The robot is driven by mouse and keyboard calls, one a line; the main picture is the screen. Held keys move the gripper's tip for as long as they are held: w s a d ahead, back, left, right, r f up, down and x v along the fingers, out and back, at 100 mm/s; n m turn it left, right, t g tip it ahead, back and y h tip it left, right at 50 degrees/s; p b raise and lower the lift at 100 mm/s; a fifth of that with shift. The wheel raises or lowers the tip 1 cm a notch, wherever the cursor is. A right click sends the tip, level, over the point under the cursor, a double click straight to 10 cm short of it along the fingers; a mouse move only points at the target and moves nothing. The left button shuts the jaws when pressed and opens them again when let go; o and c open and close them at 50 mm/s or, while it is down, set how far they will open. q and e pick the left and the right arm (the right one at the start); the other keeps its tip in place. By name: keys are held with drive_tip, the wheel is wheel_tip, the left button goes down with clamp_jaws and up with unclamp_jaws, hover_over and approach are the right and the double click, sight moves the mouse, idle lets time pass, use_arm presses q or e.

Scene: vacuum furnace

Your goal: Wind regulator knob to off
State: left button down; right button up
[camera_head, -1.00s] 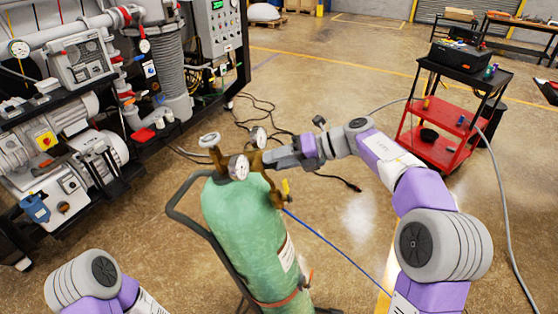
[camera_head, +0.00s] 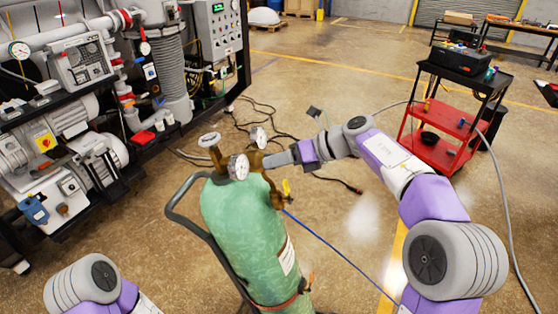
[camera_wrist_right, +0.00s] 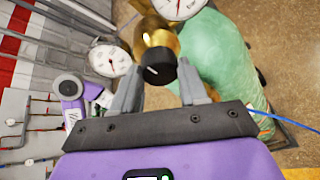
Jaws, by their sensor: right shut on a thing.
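The regulator (camera_head: 256,164) is a brass body with round white gauges on top of the green gas cylinder (camera_head: 243,220). My right gripper (camera_head: 270,159) reaches it from the right in the head view. In the right wrist view, the black regulator knob (camera_wrist_right: 158,69) sits on the brass body (camera_wrist_right: 153,35), between the two fingers of my right gripper (camera_wrist_right: 157,76). The gripper is shut on the knob; the exact finger contact is hard to see. In the head view the knob is hidden by the gripper. My left gripper is out of view; only part of its arm shows at lower left.
The cylinder stands in a dark hand cart (camera_head: 186,215). Vacuum pumps and piping (camera_head: 70,120) fill the left side. A red and black tool cart (camera_head: 440,145) stands at the right. A blue hose (camera_head: 335,250) and dark cables lie across the floor.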

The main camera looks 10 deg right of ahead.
drive_tip(key=shift+f, duration=0.1)
drive_tip(key=o, duration=1)
drive_tip(key=shift+o, duration=0.2)
drive_tip(key=v, duration=0.7)
drive_tip(key=shift+d+p, duration=0.25)
drive_tip(key=shift+p, duration=0.05)
drive_tip(key=shift+s, duration=0.1)
